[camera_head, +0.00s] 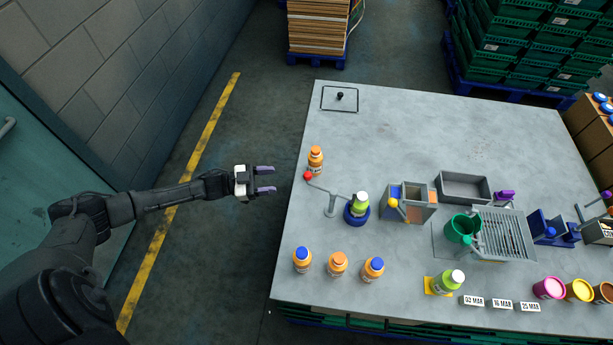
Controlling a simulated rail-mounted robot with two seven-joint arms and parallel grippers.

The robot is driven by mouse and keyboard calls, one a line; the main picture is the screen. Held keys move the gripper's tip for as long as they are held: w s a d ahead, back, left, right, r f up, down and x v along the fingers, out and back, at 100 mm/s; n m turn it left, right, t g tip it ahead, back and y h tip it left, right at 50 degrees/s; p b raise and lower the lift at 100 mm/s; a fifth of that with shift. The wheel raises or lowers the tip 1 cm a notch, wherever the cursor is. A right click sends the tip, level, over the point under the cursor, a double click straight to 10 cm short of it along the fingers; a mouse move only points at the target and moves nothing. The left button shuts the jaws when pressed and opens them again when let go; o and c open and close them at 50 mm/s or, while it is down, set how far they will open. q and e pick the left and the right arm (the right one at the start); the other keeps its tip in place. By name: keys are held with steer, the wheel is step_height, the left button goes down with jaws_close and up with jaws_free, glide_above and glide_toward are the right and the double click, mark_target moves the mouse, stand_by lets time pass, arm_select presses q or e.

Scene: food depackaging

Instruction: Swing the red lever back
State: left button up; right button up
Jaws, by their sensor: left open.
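The red lever has a red ball knob (308,176) at the table's left edge. Its thin grey arm (320,187) runs right from the knob to a small grey post (332,205). A green bottle with a white cap (361,202) stands on a round blue base (356,215) just right of the post. My left gripper (265,180) is open and empty, with purple fingers pointing right. It is left of the table edge, a short gap from the red knob. My right gripper is not in view.
An orange-capped bottle (315,159) stands close behind the knob. Several bottles (337,264) line the front left of the table. A grey box with a yellow knob (393,202) stands right of the green bottle. The back middle of the table (430,125) is clear.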

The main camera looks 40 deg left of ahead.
mark_target(308, 176)
arm_select(q)
steer(key=p+x, duration=0.1)
steer(key=x, duration=1)
steer(key=shift+w+d+r+p, duration=0.1)
steer(key=shift+w+d+p, duration=0.2)
steer(key=shift+p, duration=0.1)
steer(key=shift+x, duration=0.85)
steer(key=shift+c, duration=0.5)
jaws_close()
